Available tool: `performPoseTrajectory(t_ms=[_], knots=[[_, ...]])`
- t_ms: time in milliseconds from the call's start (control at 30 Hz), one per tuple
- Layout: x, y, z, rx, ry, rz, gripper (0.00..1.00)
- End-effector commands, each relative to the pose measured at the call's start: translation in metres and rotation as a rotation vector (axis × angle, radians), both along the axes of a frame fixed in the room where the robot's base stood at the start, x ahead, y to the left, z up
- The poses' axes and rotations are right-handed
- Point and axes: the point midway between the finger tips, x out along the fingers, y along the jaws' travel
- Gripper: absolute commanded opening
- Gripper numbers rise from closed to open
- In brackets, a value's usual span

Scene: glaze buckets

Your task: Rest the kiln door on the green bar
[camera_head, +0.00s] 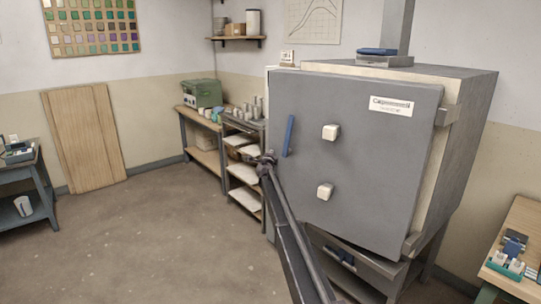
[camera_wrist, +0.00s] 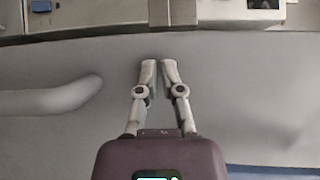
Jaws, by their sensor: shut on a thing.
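The kiln door (camera_head: 375,150) is a large grey slab on the front of the kiln, with a white label, two pale knobs and a blue upright handle (camera_head: 288,136). The kiln's cream front frame shows along its top and right edge. My gripper (camera_head: 268,158) is at the door's left edge, just left of the handle's lower end. In the wrist view the fingers of my gripper (camera_wrist: 160,66) are close together against a grey surface. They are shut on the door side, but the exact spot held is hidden. I cannot make out a green bar.
The kiln (camera_head: 468,130) stands on a dark metal stand (camera_head: 350,262). A shelf rack (camera_head: 243,172) with pale slabs is close behind my gripper. A bench with a green box (camera_head: 202,93) stands behind it. A wooden table (camera_head: 522,220) is at right.

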Motion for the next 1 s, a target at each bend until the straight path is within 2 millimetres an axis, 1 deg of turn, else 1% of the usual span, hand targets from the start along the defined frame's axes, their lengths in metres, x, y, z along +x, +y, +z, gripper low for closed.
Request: performPoseTrajectory(t_ms=[33,267,467,800,1000], knots=[[0.007,-0.012,0.001,-0.005,0.0,-0.019,0.0],[-0.003,-0.001,0.002,-0.005,-0.001,-0.016,0.0],[-0.02,0.021,0.003,-0.004,-0.002,-0.006,0.0],[-0.066,0.063,0.002,-0.004,-0.002,-0.001,0.0],[-0.086,0.082,0.002,-0.003,-0.003,-0.001,0.0]])
